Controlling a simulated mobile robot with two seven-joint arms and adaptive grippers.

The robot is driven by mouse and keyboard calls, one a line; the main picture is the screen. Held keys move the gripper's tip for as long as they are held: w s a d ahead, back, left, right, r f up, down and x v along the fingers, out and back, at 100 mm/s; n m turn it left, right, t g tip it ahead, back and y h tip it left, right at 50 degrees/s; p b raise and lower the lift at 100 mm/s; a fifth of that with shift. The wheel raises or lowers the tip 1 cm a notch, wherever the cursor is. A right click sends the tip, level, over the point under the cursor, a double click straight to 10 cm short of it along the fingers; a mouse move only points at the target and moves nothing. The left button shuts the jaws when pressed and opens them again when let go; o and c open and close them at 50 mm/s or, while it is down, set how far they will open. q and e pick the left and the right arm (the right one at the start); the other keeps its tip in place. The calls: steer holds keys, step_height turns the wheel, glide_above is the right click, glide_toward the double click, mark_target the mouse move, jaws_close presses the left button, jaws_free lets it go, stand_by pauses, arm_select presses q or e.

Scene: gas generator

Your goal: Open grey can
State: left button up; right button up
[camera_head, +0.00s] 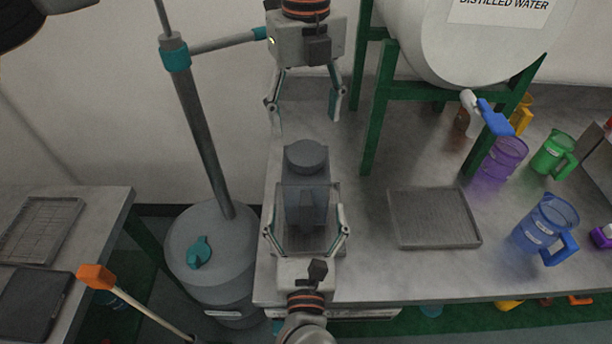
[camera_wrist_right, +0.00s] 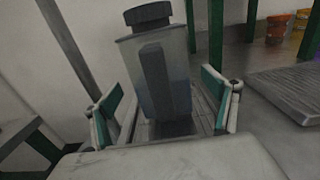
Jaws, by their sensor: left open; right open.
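The grey can (camera_head: 306,185) stands upright near the left end of the metal table, with its round dark grey lid (camera_head: 306,156) on top. The can (camera_wrist_right: 176,85) also shows in the right wrist view, with the lid (camera_wrist_right: 148,14) on it. My left gripper (camera_head: 304,121) is open and empty, pointing down above and behind the lid, apart from it. My right gripper (camera_head: 305,212) is open, with its fingers on either side of the can's lower front. I cannot tell whether the fingers touch the can.
A drying rack tray (camera_head: 434,218) lies right of the can. Purple (camera_head: 502,158), green (camera_head: 553,153) and blue (camera_head: 546,224) jugs stand farther right. A green frame (camera_head: 376,125) holds a distilled water tank (camera_head: 470,40). A grey drum (camera_head: 212,262) stands left of the table.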

arm_select(q)
steer(key=shift+s, duration=0.15)
arm_select(e)
steer(key=shift+w, duration=3.55)
